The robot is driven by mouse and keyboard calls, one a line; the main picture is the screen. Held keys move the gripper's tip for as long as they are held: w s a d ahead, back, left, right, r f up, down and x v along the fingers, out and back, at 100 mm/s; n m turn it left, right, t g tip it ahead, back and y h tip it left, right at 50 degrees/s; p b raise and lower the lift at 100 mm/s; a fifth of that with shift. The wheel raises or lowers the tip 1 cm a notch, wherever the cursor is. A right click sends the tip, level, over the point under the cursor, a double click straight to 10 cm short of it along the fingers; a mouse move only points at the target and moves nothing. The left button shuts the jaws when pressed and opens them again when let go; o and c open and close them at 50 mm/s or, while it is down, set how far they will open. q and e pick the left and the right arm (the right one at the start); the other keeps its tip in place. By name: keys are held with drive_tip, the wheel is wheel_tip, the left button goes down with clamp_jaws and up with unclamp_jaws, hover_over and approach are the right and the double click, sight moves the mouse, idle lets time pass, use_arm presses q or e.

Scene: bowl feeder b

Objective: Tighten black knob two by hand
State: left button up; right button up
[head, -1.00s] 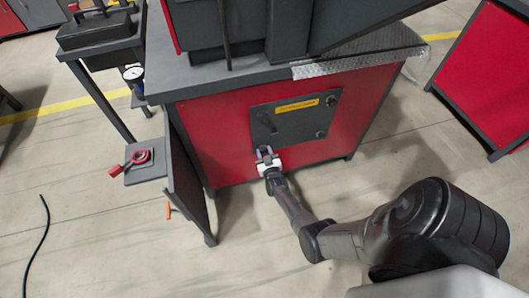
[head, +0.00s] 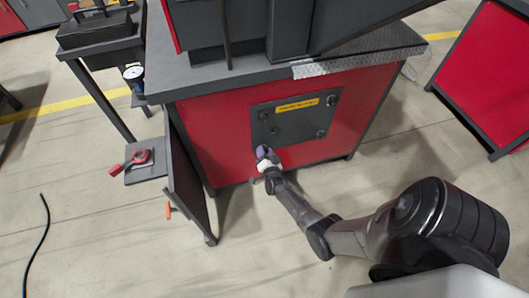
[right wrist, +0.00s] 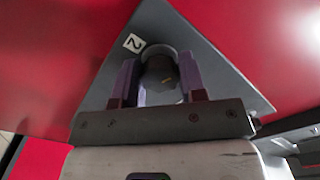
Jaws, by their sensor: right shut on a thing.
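The grey access panel (head: 290,122) is on the red front of the cabinet and carries a yellow label (head: 297,106). Black knob two (right wrist: 160,72) is at the panel's corner, beside a white tag (right wrist: 133,43) marked 2. In the right wrist view it sits between the two purple fingers of my right gripper (right wrist: 159,76). The gripper is shut on it. In the head view my right gripper (head: 264,153) is at the panel's lower left corner and hides this knob. My left gripper is not in view.
Other dark knobs sit at the panel's upper right (head: 331,100) and lower right (head: 320,133) corners. An open dark door (head: 187,190) stands left of the red front. A red clamp-like part (head: 140,158) lies on a small shelf. The floor in front is open.

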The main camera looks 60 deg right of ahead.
drive_tip(key=shift+m, duration=0.6)
drive_tip(key=o, duration=0.9)
drive_tip(key=shift+a, duration=0.1)
